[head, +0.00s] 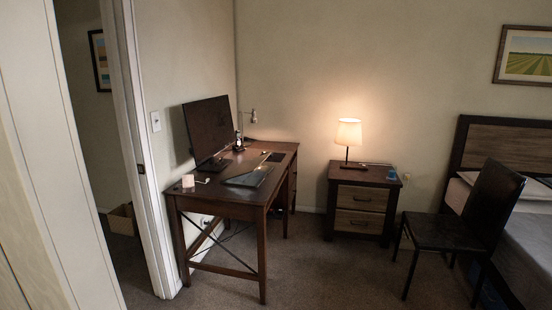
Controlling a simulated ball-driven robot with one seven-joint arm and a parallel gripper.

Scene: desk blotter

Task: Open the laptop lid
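A thin, dark laptop (248,177) lies near the front edge of the brown wooden desk (236,192), in front of the black monitor (209,128). It looks flat, with its lid down or nearly down; it is too small to tell if there is a gap under the lid. My gripper is not in view, so its state and its place relative to the laptop do not show.
A small white box (188,181) stands at the desk's front left corner. A black chair (463,224) stands right, by the bed (525,232). A nightstand (361,197) holds a lit lamp (348,134). The door frame (143,150) is left. Carpet (330,275) before the desk is clear.

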